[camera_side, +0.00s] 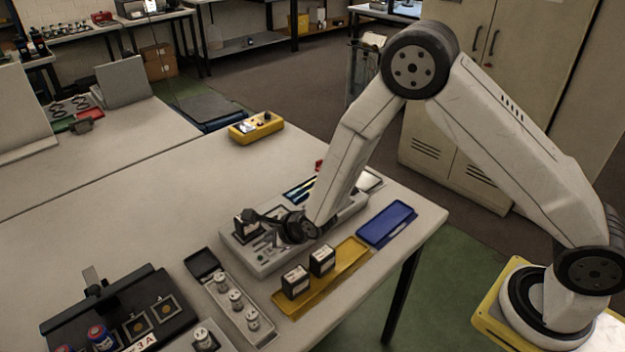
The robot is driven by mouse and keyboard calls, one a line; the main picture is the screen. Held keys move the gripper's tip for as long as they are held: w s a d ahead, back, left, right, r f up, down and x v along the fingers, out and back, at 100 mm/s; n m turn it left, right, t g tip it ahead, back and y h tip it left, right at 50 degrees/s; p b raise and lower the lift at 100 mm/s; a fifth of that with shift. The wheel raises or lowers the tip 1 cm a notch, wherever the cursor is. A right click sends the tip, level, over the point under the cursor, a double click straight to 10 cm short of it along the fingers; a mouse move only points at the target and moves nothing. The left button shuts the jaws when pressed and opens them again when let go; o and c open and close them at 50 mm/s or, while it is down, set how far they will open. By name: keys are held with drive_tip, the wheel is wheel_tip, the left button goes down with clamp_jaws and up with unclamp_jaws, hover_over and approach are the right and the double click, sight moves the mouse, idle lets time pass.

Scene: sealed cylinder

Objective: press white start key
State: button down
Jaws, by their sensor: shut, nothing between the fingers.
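A low grey device (262,262) lies near the right end of the table, with a dark screen and a red part at its back. My gripper (252,214) is shut and empty, low over the left part of this device. It points left from my wrist. A small black block (243,229) stands on the device beside my fingertips; I cannot tell whether they touch. I cannot make out the white start key. My wrist and forearm cover part of the device.
A yellow tray (331,272) holds two black blocks in front of the device. A blue tray (386,225) lies right of it. A grey tray (263,334) holds several metal cylinders. A black rack (60,325) stands front left. A yellow box (256,128) sits behind. The table's middle is clear.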

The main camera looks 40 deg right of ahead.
sight(273, 251)
drive_tip(key=shift+r, duration=1.8)
drive_tip(key=s+d+r+n+g, duration=0.2)
drive_tip(key=s+d+r+n, duration=0.1)
drive_tip(key=s+n, duration=0.4)
drive_tip(key=s+d+r+n+g+h, duration=0.1)
drive_tip(key=s+d+r+n+g, duration=0.1)
drive_tip(key=s+d+n, duration=0.4)
drive_tip(key=s+d+r+n+g+h, duration=0.1)
drive_tip(key=s+d+r+n, duration=0.3)
drive_tip(key=s+n, duration=0.4)
drive_tip(key=d+n+g, duration=0.1)
drive_tip(key=n, duration=0.2)
drive_tip(key=shift+s+r+n, duration=0.3)
drive_tip(key=shift+r, duration=0.05)
